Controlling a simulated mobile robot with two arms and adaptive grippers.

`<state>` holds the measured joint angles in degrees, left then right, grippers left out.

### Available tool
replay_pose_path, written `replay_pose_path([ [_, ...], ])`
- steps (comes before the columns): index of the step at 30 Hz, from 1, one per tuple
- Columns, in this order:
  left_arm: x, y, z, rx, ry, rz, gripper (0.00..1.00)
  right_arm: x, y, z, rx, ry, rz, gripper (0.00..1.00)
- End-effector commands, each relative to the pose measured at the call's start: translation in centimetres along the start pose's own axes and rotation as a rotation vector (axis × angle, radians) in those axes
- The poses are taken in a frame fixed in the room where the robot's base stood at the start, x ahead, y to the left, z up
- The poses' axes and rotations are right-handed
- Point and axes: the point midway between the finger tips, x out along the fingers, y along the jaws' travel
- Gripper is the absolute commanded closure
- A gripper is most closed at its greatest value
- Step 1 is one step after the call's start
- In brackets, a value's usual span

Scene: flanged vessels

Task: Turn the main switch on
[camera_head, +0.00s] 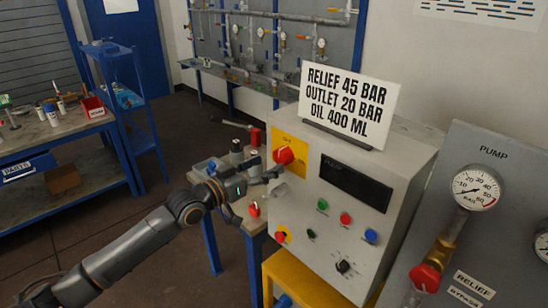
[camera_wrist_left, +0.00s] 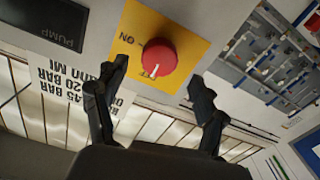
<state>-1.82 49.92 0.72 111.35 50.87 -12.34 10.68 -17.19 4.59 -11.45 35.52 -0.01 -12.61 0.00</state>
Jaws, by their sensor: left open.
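The main switch is a red round knob (camera_head: 284,155) on a yellow plate (camera_head: 301,168) on the front of the grey control box. In the left wrist view the knob (camera_wrist_left: 159,57) has a white mark that points toward a partly covered label, and "NO"-like upside-down lettering reads ON to one side. My left gripper (camera_head: 277,178) is open just below and in front of the knob in the head view. In the wrist view its two fingers (camera_wrist_left: 158,72) stand apart with the knob between and beyond them. I cannot tell any contact. My right gripper is out of view.
The box front (camera_head: 342,225) also carries a dark display, several coloured buttons and a black selector. A sign (camera_head: 347,103) stands on top. The pump panel with a gauge (camera_head: 472,188) is at right. Bottles stand on a bench (camera_head: 228,180) behind my gripper.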

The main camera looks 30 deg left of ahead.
Motion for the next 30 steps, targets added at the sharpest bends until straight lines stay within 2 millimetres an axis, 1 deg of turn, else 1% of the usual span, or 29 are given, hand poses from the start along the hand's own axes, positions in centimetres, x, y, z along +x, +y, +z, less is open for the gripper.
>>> replay_pose_path([
  [1,0.7,0.1,-0.4,0.0,0.003,0.001,0.29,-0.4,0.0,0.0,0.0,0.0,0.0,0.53],
  [3,1.5,0.0,-0.3,-0.001,0.002,0.0,0.29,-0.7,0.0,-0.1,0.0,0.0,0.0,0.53],
  [9,3.0,0.1,-0.1,-0.001,0.001,0.001,0.29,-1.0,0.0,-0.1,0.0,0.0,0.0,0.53],
  [13,3.4,0.1,0.0,0.0,0.0,0.001,0.29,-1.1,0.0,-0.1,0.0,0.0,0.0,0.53],
  [20,3.4,0.1,0.0,0.0,-0.001,0.001,0.29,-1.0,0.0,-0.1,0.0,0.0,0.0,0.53],
  [23,3.4,0.1,0.0,0.0,0.0,0.001,0.47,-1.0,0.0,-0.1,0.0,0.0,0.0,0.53],
  [24,3.4,0.1,0.0,0.0,0.0,0.001,0.56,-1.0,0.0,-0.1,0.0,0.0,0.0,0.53],
  [26,3.4,0.1,0.0,0.0,0.0,0.001,0.68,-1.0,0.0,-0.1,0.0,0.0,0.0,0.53],
  [27,3.4,0.1,0.0,0.0,0.0,0.001,0.76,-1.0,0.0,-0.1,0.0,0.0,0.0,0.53],
  [28,3.4,0.1,0.0,0.0,0.0,0.001,0.82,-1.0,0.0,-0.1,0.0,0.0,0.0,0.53],
  [30,3.4,0.1,0.0,0.0,0.0,0.001,0.83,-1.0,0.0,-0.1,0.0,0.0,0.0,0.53],
])
